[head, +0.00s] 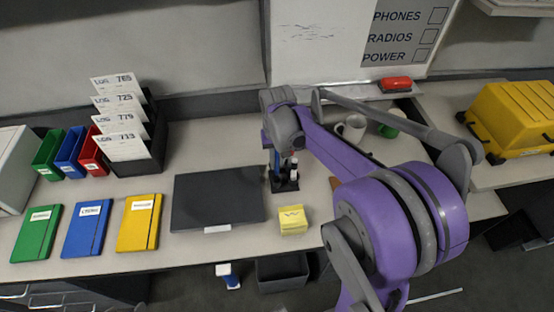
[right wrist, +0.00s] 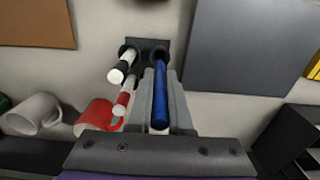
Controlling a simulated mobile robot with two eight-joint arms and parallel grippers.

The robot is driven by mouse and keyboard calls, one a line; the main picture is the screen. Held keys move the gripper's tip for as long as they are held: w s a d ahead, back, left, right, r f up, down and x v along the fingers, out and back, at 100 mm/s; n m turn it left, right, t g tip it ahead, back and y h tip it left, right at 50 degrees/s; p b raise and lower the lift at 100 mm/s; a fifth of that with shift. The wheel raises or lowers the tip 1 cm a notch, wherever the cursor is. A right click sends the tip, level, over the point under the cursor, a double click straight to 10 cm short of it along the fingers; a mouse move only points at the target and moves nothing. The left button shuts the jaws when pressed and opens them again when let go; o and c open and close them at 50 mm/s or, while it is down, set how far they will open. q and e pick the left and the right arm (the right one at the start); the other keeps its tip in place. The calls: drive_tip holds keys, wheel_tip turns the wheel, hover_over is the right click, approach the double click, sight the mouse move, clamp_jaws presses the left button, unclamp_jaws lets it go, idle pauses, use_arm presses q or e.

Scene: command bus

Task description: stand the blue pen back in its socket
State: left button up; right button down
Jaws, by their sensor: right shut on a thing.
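The blue pen (right wrist: 161,98) is between the fingers of my right gripper (right wrist: 163,110), which is shut on it. The pen also shows in the head view (head: 276,166), roughly upright at the pen holder. The dark pen holder (head: 285,184) stands on the desk right of a dark mat and shows in the wrist view (right wrist: 145,44). The pen's far end meets a socket opening there; I cannot tell how deep it sits. A black-and-white pen (right wrist: 123,66) and a red-and-white pen (right wrist: 126,97) stand beside it. My left gripper is out of view.
A dark mat (head: 215,200) lies left of the holder and a yellow note block (head: 292,220) in front. A white mug (head: 352,127) and a green mug (head: 390,126) stand behind my right arm. A red mug (right wrist: 95,116) shows in the wrist view.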

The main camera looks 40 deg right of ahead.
sight(277, 173)
drive_tip(key=shift+f, duration=0.2)
drive_tip(key=shift+f+b, duration=0.6)
drive_tip(key=shift+f, duration=0.15)
drive_tip(key=shift+f, duration=0.35)
drive_tip(key=shift+f+b, duration=0.5)
drive_tip(key=shift+b, duration=0.1)
drive_tip(key=shift+f, duration=0.25)
drive_tip(key=shift+f+b, duration=0.55)
drive_tip(key=shift+f, duration=0.05)
